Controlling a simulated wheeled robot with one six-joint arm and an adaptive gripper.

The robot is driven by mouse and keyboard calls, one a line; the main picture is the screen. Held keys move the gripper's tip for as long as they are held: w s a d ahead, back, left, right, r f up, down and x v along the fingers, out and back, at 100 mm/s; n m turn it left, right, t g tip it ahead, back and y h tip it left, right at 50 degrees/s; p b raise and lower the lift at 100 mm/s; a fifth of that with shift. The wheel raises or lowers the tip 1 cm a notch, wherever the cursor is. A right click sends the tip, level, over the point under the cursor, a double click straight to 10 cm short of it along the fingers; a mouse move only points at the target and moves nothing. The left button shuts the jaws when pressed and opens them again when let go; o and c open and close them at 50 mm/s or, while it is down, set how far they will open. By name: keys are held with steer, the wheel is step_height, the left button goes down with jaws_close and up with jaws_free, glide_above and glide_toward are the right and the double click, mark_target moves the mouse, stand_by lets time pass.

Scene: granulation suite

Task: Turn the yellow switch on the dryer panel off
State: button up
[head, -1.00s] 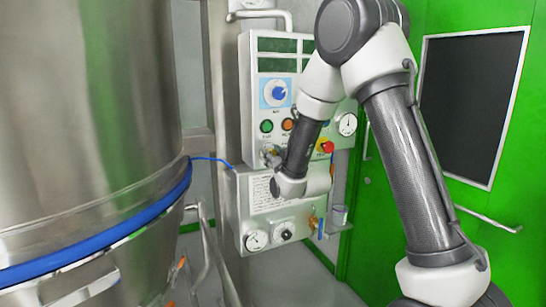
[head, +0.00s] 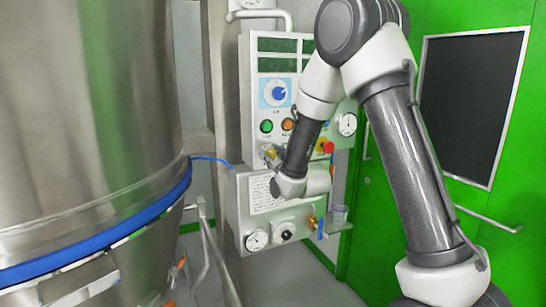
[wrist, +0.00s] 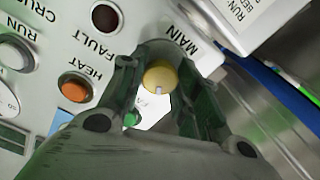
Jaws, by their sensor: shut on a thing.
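The dryer panel (head: 249,112) stands upright in the middle of the head view. The yellow switch (wrist: 160,73) is a round knob with a pale mark at its lower edge, beside the label MAIN in the wrist view. My gripper (wrist: 158,80) has a finger on each side of the knob and is shut on it. In the head view my gripper (head: 271,156) is at the panel's lower left, below the green button; the knob is mostly hidden there by the fingers and wrist.
An orange HEAT button (wrist: 75,87), a white RUN button (wrist: 15,53) and a dark red FAULT lamp (wrist: 105,17) are close to the fingers. A red knob (head: 326,146) is to the right. A large steel vessel (head: 80,110) fills the left.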

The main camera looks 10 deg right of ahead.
steer(key=o, duration=1.1)
steer(key=shift+c, duration=0.2)
steer(key=s+d, duration=0.1)
steer(key=s, duration=0.6)
steer(key=shift+s+d, duration=0.2)
steer(key=shift+d, duration=0.05)
